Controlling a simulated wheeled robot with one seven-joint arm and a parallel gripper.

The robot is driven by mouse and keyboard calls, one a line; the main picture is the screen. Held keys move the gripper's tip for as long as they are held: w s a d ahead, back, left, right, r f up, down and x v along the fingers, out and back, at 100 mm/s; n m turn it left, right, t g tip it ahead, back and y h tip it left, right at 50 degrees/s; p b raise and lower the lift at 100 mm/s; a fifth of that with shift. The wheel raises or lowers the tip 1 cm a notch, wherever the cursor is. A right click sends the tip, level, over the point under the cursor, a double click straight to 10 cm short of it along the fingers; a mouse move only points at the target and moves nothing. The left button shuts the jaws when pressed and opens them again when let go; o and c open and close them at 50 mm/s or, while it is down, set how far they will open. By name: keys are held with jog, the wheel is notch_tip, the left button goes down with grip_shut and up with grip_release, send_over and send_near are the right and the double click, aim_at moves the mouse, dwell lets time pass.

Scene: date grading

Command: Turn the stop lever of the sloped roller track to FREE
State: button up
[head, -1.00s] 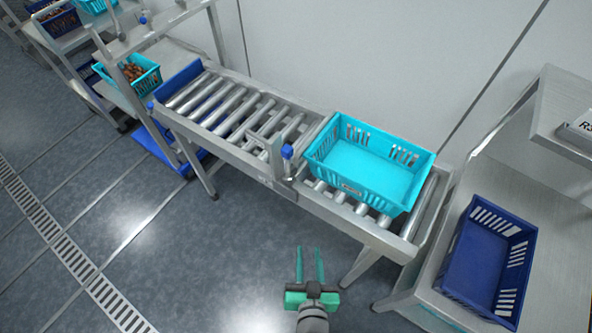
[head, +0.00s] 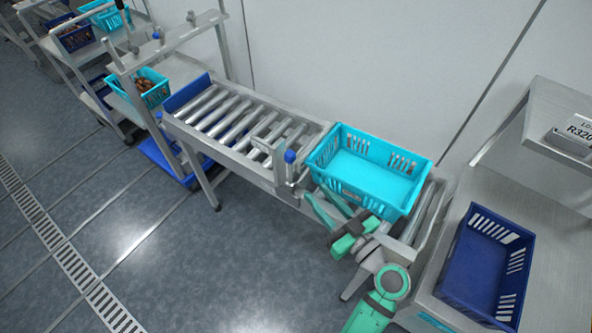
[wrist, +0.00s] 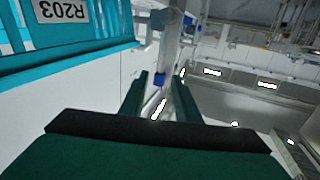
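The sloped roller track (head: 232,123) stands against the wall. Its stop lever (head: 290,157) has a blue knob and stands near the middle of the track's front side; the knob appears upright at the top. The lever's setting cannot be read. My gripper (head: 317,192) is open, just right of the lever, at the track's front edge below the turquoise crate (head: 385,192). In the wrist view, which looks upside down, the blue knob (wrist: 159,80) appears between the two green fingers (wrist: 158,95), apparently beyond their tips. No contact shows.
The turquoise crate sits on the rollers right of the lever, close to my gripper; its R203 label (wrist: 66,11) shows in the wrist view. A blue crate (head: 490,265) lies on the right bench. A shelf (head: 560,110) overhangs there. The floor in front is clear.

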jog(key=x, duration=1)
jog(key=shift+w+a+r, duration=0.2)
jog(key=shift+a+r, duration=0.15)
jog(key=shift+a, duration=0.05)
jog(key=shift+c, duration=0.6)
grip_shut()
